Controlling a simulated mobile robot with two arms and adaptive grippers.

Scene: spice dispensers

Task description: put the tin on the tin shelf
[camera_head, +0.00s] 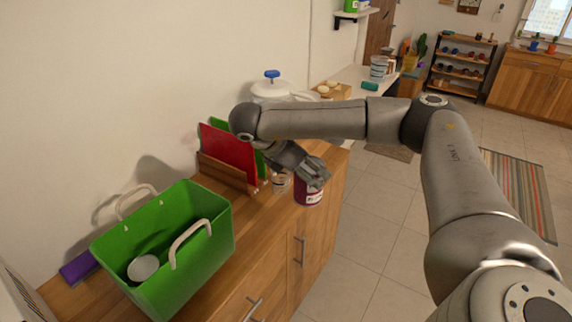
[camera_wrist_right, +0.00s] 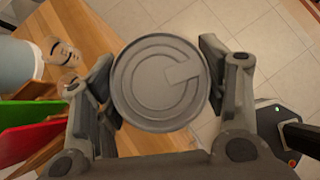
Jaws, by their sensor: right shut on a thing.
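The tin (camera_head: 308,194) is a short can with a purple-red and white label, near the right end of the wooden counter. In the right wrist view its grey ringed lid with a pull tab (camera_wrist_right: 160,82) fills the middle. My right gripper (camera_head: 312,178) is shut on the tin, one finger on each side, coming from above. Whether the tin's bottom touches the counter is not clear. My left gripper is not in view. I cannot tell which surface is the tin shelf; a small wall shelf (camera_head: 356,14) shows at the top.
A green basket (camera_head: 190,245) with white handles holds a white round thing. Red and green boards (camera_head: 228,150) stand in a wooden rack. A small glass jar (camera_head: 281,182) is just left of the tin. A white container (camera_head: 271,89) stands behind. Open floor lies right of the counter.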

